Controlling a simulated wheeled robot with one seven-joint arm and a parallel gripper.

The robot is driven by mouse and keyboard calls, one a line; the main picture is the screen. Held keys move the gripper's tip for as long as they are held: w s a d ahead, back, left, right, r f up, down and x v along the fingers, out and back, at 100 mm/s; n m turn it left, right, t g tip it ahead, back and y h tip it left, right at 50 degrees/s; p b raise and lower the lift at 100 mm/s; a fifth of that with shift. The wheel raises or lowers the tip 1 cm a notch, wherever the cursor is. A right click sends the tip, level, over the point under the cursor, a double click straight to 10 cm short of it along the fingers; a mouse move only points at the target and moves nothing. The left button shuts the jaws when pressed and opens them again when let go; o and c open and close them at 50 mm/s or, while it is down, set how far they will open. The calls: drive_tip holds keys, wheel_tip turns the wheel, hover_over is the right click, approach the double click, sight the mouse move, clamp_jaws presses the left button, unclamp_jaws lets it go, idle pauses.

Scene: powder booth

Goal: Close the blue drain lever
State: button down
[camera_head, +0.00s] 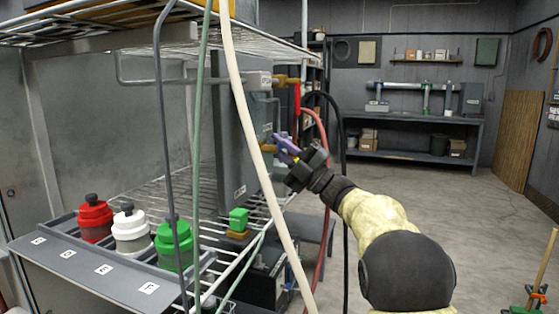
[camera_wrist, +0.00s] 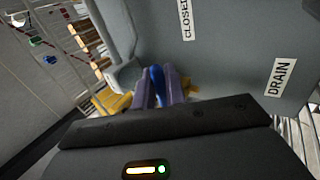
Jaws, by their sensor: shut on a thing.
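The blue drain lever (camera_wrist: 157,84) stands between the two purple fingers of my gripper (camera_wrist: 158,90) in the wrist view. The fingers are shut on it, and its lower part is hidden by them. Yellow brass-coloured fittings show on both sides of the fingers. A white label reading DRAIN (camera_wrist: 281,78) is on the grey panel to the right, and a label reading CLOSED (camera_wrist: 185,18) is above. In the head view my gripper (camera_head: 284,150) is at the right side of the grey cabinet (camera_head: 232,150), by a brass fitting (camera_head: 268,148). The lever is hardly visible there.
A red lever (camera_head: 297,98) hangs above my gripper. A pale hose (camera_head: 250,130) and a green hose cross in front of the rack. Red, white and green-capped bottles (camera_head: 95,217) stand in a tray at left. Black and red hoses hang behind my arm.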

drive_tip(key=shift+n+g, duration=0.4)
drive_tip(key=shift+n, duration=0.2)
drive_tip(key=c, duration=1.8)
unclamp_jaws()
drive_tip(key=p+v, duration=0.1)
drive_tip(key=v, duration=1.6)
drive_tip(key=shift+f, duration=0.25)
drive_tip(key=shift+d, duration=0.1)
